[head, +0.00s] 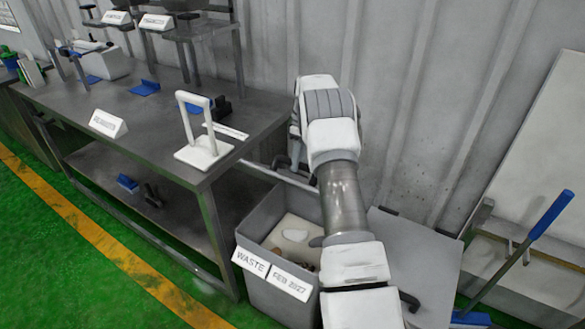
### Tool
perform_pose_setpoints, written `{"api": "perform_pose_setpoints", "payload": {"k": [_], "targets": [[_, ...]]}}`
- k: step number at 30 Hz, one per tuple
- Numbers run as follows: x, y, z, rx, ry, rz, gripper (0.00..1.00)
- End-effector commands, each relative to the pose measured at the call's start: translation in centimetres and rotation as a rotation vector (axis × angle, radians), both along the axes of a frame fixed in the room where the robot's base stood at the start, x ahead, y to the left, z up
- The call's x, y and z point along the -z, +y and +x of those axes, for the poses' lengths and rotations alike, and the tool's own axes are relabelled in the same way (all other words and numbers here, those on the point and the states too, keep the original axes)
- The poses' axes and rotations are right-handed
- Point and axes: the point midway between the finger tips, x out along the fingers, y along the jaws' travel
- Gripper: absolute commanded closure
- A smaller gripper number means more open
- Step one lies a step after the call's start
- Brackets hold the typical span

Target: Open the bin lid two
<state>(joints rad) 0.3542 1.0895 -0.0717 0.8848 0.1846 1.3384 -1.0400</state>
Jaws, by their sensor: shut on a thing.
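A grey waste bin (268,298) stands beside the workbench, open at the top, with pale scraps inside. A light grey bar (276,177), which looks like the edge of its raised lid, runs along the bin's back. My gripper (284,165) is at this bar, at the far end of my arm, and appears shut on it. The fingertips are small and partly hidden by my wrist. A flat grey lid (415,250) lies to the right of my arm, with a black handle at its front. No numbers show on the lids.
A dark metal workbench (70,95) stands at the left, with a white stand (203,150) near its corner. A blue-handled tool (545,220) leans at the right by a pale box. A corrugated wall closes the back. Green floor at front left is clear.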

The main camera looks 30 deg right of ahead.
Motion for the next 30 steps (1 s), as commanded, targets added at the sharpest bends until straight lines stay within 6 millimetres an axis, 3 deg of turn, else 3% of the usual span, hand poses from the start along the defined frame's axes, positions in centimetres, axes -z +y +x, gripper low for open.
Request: {"api": "perform_pose_setpoints", "payload": {"k": [1, 6, 27, 28, 30], "targets": [[0.5, -1.5, 0.0, 0.009, 0.001, -0.020, 1.00], [-0.1, -2.2, 0.4, 0.009, 0.002, -0.019, 1.00], [-0.3, -2.9, 0.7, 0.008, 0.009, -0.017, 1.00], [-0.3, -2.9, 0.7, 0.008, 0.008, -0.018, 0.65], [-0.3, -2.8, 0.7, 0.007, 0.008, -0.016, 0.52]]}}
